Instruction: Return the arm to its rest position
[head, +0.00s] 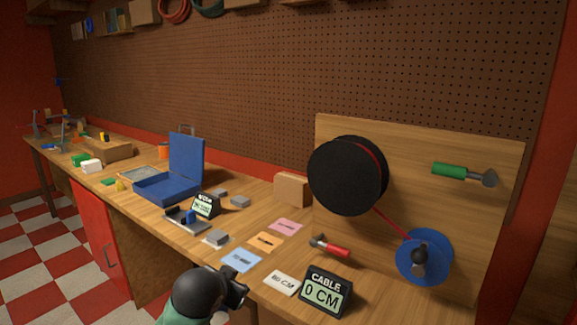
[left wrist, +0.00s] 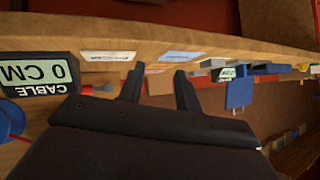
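My left gripper (head: 236,290) is black and hangs at the front edge of the workbench (head: 130,160) in the head view, in front of the blue card. In the left wrist view, which is upside down, its two fingers (left wrist: 158,90) stand apart with nothing held between them. My right gripper is in neither view.
Coloured cards (head: 241,260), a red-handled tool (head: 330,246) and a "CABLE 0 CM" display (head: 326,292) lie near the gripper. A black spool (head: 347,175) and blue crank wheel (head: 424,257) are on an upright board. An open blue case (head: 186,158) stands farther left.

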